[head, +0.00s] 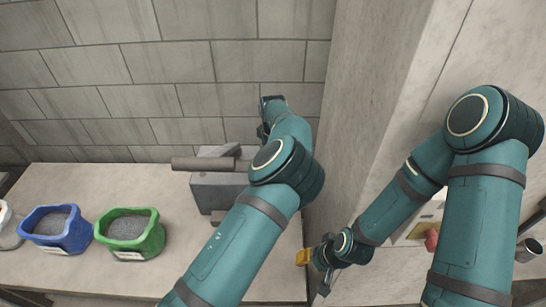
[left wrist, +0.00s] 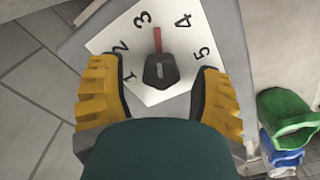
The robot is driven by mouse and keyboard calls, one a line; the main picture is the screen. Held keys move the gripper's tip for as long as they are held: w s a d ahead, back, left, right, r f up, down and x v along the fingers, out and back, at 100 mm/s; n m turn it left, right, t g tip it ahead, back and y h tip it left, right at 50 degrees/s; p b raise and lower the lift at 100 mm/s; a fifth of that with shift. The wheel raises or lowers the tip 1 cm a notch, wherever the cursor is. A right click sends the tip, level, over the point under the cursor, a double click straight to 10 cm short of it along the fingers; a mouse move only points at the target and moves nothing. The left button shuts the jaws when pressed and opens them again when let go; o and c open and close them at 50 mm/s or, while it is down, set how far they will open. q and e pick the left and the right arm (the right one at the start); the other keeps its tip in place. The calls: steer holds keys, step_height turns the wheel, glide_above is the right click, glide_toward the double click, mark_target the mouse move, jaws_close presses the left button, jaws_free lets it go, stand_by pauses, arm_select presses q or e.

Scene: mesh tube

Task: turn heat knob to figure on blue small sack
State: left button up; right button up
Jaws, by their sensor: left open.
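The dark heat knob (left wrist: 160,72) sits on a white dial plate (left wrist: 183,45) numbered 1 to 5 in the left wrist view. Its red pointer (left wrist: 157,40) points between 3 and 4. My left gripper (left wrist: 160,92) is open, with one yellow finger on each side of the knob; I cannot tell whether they touch it. In the head view my left gripper (head: 272,103) is by the back wall, fingertips hidden. The blue sack (head: 60,230) stands at the left of the counter, its label too small to read. My right gripper (head: 312,260) is low at centre right, its opening unclear.
A green sack (head: 130,232) stands right of the blue one; a pale sack (head: 7,228) is cut off at the left edge. A grey anvil-like block (head: 215,190) stands beside my left arm. A red knob (head: 432,240) and a metal cup (head: 528,249) are at right.

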arm_select(q)
jaws_close()
steer(key=shift+m, duration=0.5)
stand_by(0.4)
steer(key=m+b, duration=0.1)
steer(key=m, duration=0.1)
steer(key=shift+m+b, duration=0.3)
steer(key=shift+m, duration=0.1)
steer(key=m+b, duration=0.1)
steer(key=m, duration=0.3)
steer(key=shift+w+m, duration=0.1)
steer(key=shift+m, duration=0.2)
steer(key=m+b, duration=0.1)
steer(key=m, duration=0.3)
steer(key=shift+d, duration=0.1)
steer(key=shift+m, duration=2.1)
steer(key=shift+d+b, duration=0.1)
steer(key=shift+b, duration=0.2)
